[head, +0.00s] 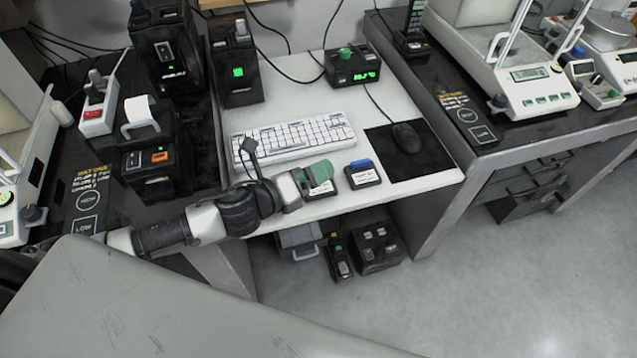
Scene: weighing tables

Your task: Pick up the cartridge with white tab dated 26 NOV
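Two small black cartridges with white labels lie side by side at the front edge of the white desk. One has a blue tab (362,175). The other has a green part over it (320,172) and is partly covered by my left gripper (308,181). The label dates are too small to read, and I cannot make out a white tab on either. My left arm reaches in from the left, its gripper at the green-topped cartridge. I cannot tell whether its fingers are open or shut, or touching it. My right gripper is not in view.
A white keyboard (300,138) lies behind the cartridges. A mouse (406,138) on a black pad (433,160) is to their right. Black devices stand at the back and left, including one with a white paper-like piece (139,108). Scales stand on both side tables. Boxes sit under the desk.

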